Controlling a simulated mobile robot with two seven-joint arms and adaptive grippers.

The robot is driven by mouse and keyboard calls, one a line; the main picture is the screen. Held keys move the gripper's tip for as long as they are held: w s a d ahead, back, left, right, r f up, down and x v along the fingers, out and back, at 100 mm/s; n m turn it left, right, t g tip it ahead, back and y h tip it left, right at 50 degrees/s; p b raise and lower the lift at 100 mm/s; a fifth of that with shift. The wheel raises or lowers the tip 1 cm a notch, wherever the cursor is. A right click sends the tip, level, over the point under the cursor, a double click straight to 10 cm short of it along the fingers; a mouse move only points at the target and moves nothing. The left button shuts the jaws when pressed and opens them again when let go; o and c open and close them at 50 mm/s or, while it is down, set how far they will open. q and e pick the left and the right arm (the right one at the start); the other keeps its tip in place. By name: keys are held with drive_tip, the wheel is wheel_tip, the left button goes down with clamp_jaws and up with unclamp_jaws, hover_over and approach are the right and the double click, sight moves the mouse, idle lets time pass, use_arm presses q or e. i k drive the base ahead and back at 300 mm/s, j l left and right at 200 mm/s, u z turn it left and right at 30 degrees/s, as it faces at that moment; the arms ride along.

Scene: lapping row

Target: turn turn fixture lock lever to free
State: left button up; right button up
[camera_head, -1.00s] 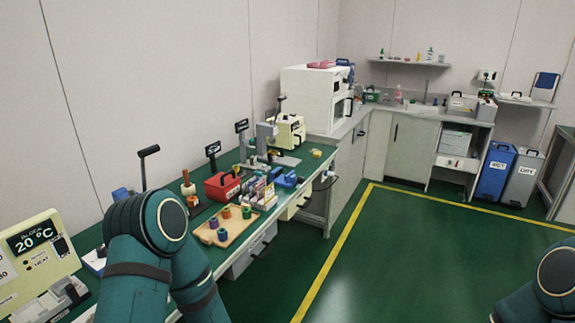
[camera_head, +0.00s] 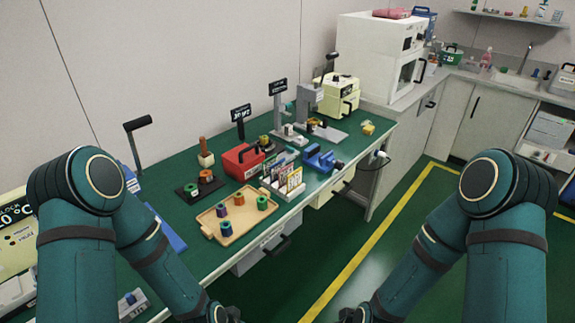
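A grey lever with a black grip (camera_head: 138,124) stands up at the left of the green bench (camera_head: 180,150). A second dark lever (camera_head: 330,62) rises by the grey press-like fixture (camera_head: 306,100) at the back of the bench. I cannot tell which of them is the fixture lock lever. My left gripper (camera_head: 226,313) and my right gripper (camera_head: 354,314) are low at the bottom edge, in front of the bench and away from both levers. Both are small, dark and partly cut off, so their opening does not show.
A wooden tray (camera_head: 217,230) with several coloured pieces, a red box (camera_head: 242,162), a card rack (camera_head: 268,191) and a blue vise-like fixture (camera_head: 318,158) crowd the bench. A cream machine (camera_head: 340,95) stands behind.

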sight(290, 150)
drive_tip(key=i+l+u, duration=0.1)
drive_tip(key=i+l+z, duration=0.1)
drive_tip(key=i+l, duration=1)
